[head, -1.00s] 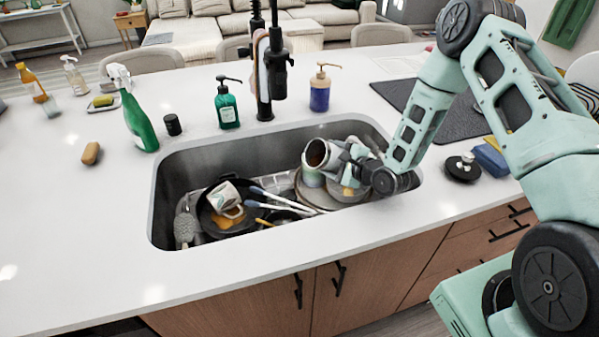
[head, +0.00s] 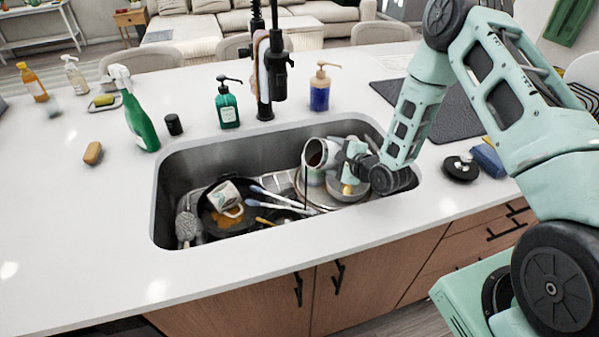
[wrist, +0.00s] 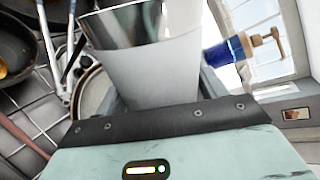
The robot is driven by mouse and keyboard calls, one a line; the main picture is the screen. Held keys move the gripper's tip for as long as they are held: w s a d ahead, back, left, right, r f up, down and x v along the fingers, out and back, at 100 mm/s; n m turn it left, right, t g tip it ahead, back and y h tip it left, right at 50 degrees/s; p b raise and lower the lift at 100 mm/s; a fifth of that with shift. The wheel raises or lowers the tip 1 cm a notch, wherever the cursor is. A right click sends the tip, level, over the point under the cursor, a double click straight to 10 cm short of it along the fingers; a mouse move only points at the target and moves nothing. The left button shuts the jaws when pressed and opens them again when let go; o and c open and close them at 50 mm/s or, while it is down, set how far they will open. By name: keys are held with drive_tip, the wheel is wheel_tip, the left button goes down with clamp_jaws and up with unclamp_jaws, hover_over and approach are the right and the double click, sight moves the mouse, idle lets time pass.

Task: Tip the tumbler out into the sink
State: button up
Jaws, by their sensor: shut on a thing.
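The tumbler (head: 318,154), pale with a metal rim, is held tilted over the right part of the sink (head: 165,190). Its mouth faces left, with dark reddish liquid inside. A thin dark stream runs down from the lip into the sink. My gripper (head: 345,158) is shut around the tumbler's side.
Plates (head: 310,192) and a bowl (head: 347,188) lie below the tumbler. A pan (head: 207,217) with a mug (head: 224,195) and several utensils lie left in the sink. The faucet (head: 265,75) and soap bottles (head: 320,95) stand behind.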

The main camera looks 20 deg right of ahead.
sight(332, 149)
drive_tip(key=shift+a+r+n+h+p, duration=0.1)
drive_tip(key=shift+r+n+h+p, duration=0.4)
drive_tip(key=shift+r+n+p, duration=0.25)
idle(1.8)
drive_tip(key=shift+s+a+r+n+h+p, duration=0.1)
drive_tip(key=shift+a+r+n+h+p, duration=0.35)
drive_tip(key=shift+a+r+p, duration=0.25)
idle(1.9)
drive_tip(key=shift+a+r+n+h, duration=0.3)
drive_tip(key=shift+r+n+h, duration=0.2)
drive_tip(key=shift+n, duration=0.1)
idle(1.5)
